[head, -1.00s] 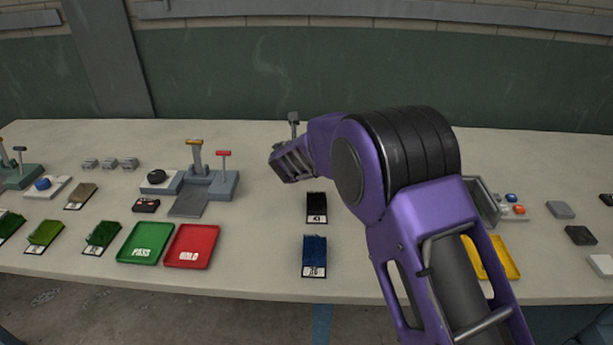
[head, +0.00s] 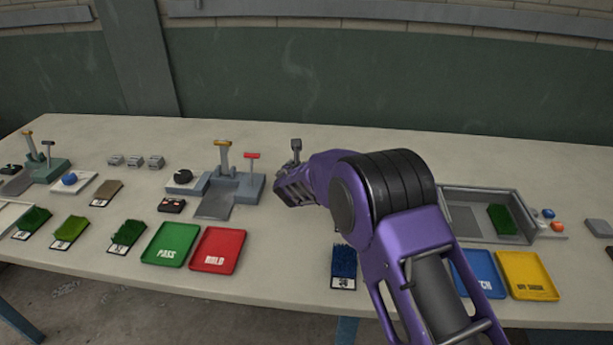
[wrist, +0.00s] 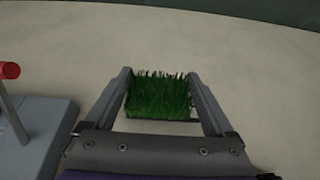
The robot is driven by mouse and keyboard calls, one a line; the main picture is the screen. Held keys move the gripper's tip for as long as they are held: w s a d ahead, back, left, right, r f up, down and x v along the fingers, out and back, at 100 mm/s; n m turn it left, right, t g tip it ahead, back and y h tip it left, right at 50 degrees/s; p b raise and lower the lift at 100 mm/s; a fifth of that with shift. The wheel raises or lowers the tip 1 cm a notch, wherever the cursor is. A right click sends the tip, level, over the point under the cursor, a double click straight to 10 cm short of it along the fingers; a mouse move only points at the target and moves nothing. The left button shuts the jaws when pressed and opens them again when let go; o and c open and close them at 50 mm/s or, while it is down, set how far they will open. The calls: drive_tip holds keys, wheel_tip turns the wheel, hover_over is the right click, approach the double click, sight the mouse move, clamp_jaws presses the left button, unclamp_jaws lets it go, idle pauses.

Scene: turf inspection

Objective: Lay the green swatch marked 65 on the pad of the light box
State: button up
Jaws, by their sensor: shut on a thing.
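My gripper (head: 294,187) is over the middle of the table in the head view, right of the red-knobbed lever stand. In the wrist view my gripper (wrist: 159,88) is shut on a green swatch (wrist: 160,98), with a finger at each side of the grass. Its mark is not visible. A grey open-fronted box (head: 448,193), apparently the light box, stands at the right behind my arm. Another green swatch (head: 502,219) lies inside it on the right. A darker flat patch, perhaps the pad, shows left of that swatch; my arm hides part of the box.
Green PASS (head: 171,243) and red HOLD (head: 217,250) trays lie at the front. A blue swatch (head: 343,262) is right of them. Blue (head: 478,273) and yellow (head: 528,274) trays stand before the box. Blue and orange buttons (head: 551,220) are beside it. Several swatches lie left.

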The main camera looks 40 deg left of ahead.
drive_tip(key=shift+f, duration=1.7)
drive_tip(key=shift+f, duration=0.2)
drive_tip(key=o, duration=0.8)
drive_tip(key=shift+b, duration=0.35)
drive_tip(key=shift+o, duration=1)
drive_tip(key=shift+r, duration=0.15)
